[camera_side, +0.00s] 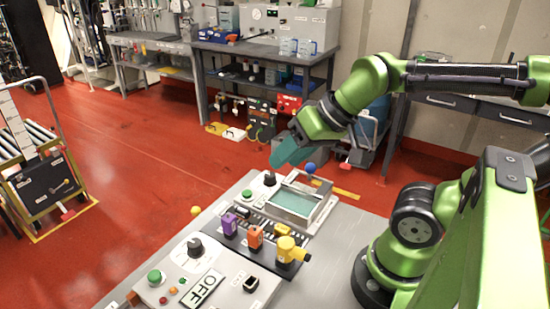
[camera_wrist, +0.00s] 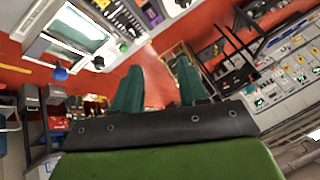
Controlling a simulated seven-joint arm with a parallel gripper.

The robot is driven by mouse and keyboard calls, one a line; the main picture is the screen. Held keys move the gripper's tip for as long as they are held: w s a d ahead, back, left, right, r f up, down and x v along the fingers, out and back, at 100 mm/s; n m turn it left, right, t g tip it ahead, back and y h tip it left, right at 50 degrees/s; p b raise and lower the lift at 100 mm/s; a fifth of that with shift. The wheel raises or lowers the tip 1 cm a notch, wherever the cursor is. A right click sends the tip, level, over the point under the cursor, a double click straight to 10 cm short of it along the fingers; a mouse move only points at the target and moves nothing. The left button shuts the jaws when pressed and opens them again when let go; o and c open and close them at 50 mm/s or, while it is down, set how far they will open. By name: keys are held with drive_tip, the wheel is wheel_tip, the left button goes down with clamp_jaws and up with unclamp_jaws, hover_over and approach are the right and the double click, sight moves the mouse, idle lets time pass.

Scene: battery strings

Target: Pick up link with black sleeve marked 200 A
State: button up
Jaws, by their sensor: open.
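My gripper (camera_side: 278,163) is raised above the far end of the grey panel, tilted down to the left, with teal fingers. In the wrist view the two fingers (camera_wrist: 158,72) stand apart with nothing between them. On the panel (camera_side: 222,275) stand a purple piece (camera_side: 230,224), an orange piece (camera_side: 255,237) and a yellow piece (camera_side: 288,250) in a row. Small dark pieces (camera_side: 243,212) lie in a row beside them. I cannot read a 200 A mark on anything, so I cannot tell which piece is the black-sleeved link.
An open tray with a clear window (camera_side: 294,201) sits at the panel's far right, near a blue ball (camera_side: 310,168). The air around my gripper looks free.

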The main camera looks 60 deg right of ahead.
drive_tip(key=shift+c, duration=0.4)
drive_tip(key=n+g+h, duration=0.2)
drive_tip(key=n+g, duration=0.2)
drive_tip(key=g, duration=0.3)
hover_over(242, 210)
wheel_tip(242, 210, down, 6)
wheel_tip(242, 210, down, 11)
drive_tip(key=shift+s+d+r, duration=0.1)
drive_tip(key=shift+r, duration=0.1)
drive_tip(key=shift+f, duration=3.25)
clamp_jaws()
drive_tip(key=shift+r, duration=0.1)
